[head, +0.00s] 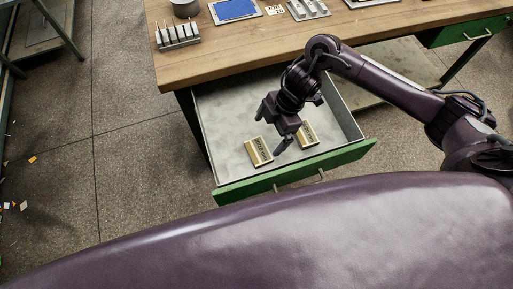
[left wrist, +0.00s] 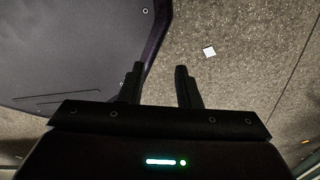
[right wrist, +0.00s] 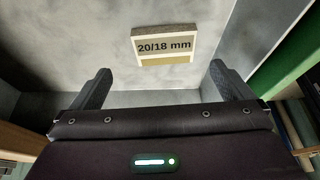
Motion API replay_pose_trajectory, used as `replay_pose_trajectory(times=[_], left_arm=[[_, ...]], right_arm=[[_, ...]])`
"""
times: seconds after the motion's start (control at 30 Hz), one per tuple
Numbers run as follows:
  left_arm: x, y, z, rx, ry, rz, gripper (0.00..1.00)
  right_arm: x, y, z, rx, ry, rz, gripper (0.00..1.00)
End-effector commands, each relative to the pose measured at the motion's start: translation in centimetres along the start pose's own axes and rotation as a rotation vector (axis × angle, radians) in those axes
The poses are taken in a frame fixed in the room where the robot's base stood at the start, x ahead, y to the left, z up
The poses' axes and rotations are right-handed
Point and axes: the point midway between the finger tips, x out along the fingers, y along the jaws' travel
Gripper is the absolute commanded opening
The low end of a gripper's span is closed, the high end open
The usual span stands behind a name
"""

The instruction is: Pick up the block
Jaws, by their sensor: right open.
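Two small blocks with gold and grey faces and dark lettering lie in the open drawer: a left block (head: 259,152) and a right block (head: 308,133). My right gripper (head: 273,127) is over the drawer, open and empty, close to both blocks. In the right wrist view one block (right wrist: 163,46), labelled "20/18 mm", lies beyond the right gripper's fingertips (right wrist: 160,72), between their lines. I cannot tell which of the two it is. My left gripper (left wrist: 160,70) is open and empty over the floor, out of the head view.
The drawer (head: 228,105) has grey walls and a green front (head: 240,191) with a handle. The wooden bench top (head: 230,48) overhangs its back and carries a slotted rack (head: 178,38), a grey cup (head: 185,8) and a blue panel (head: 234,9). Small scraps litter the floor at left.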

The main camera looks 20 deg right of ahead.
Motion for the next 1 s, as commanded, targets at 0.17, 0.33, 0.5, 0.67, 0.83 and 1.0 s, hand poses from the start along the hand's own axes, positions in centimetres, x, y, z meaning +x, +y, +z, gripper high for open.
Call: replay_pose_trajectory(times=[0.17, 0.33, 0.5, 0.67, 0.83, 1.0], left_arm=[[0.0, -0.1, -0.9, 0.001, 0.012, -0.001, 0.30], [-0.4, -0.1, -1.2, 0.002, 0.018, -0.001, 0.30], [-0.4, -0.1, -1.2, 0.002, 0.018, 0.000, 0.30], [-0.4, 0.0, -1.2, 0.003, 0.018, 0.000, 0.30], [-0.4, 0.0, -1.2, 0.003, 0.018, 0.000, 0.30], [-0.3, -0.1, -1.2, 0.003, 0.018, 0.000, 0.30]], right_arm=[[2.0, -0.1, -0.1, 0.001, 0.001, -0.003, 1.00], [4.1, -0.5, -0.1, 0.001, 0.000, -0.005, 1.00], [6.7, -0.6, 0.0, 0.000, 0.001, -0.003, 1.00], [7.5, -0.5, 0.1, -0.001, -0.001, 0.000, 1.00], [7.5, -0.5, 0.1, -0.001, -0.001, 0.000, 1.00], [7.4, -0.5, 0.1, -0.001, -0.001, 0.000, 0.79]])
